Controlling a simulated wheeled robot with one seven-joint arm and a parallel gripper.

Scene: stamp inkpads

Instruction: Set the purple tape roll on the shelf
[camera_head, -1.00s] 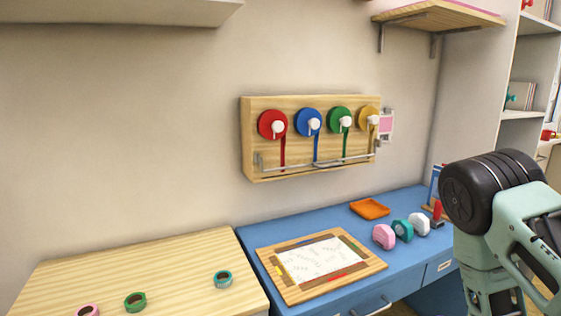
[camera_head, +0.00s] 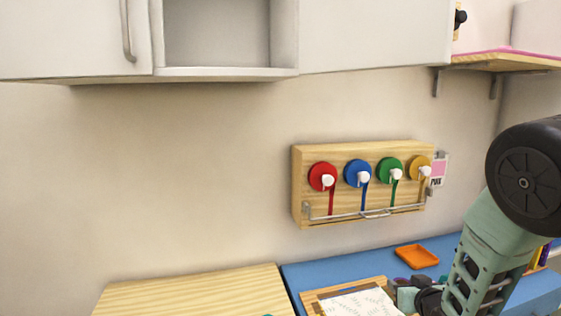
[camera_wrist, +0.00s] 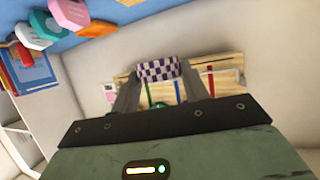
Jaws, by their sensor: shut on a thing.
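The purple tape roll (camera_wrist: 158,69), with a purple and white checkered band, is held between the two fingers of my gripper (camera_wrist: 158,82) in the wrist view. In the head view my gripper (camera_head: 412,290) is low at the right, above the blue desk, and the roll is mostly hidden there. A wooden shelf (camera_head: 500,63) with a pink top edge is fixed to the wall at the upper right. A white open cubby (camera_head: 216,72) sits in the wall cabinet at the upper left.
A wooden wall rack (camera_head: 340,208) holds red, blue, green and yellow tape rolls. An orange tray (camera_head: 417,257) and a framed paper board (camera_head: 345,300) lie on the blue desk (camera_head: 305,277). Pink (camera_wrist: 70,12) and teal (camera_wrist: 47,25) dispensers show in the wrist view. A wooden tabletop (camera_head: 200,290) is at the left.

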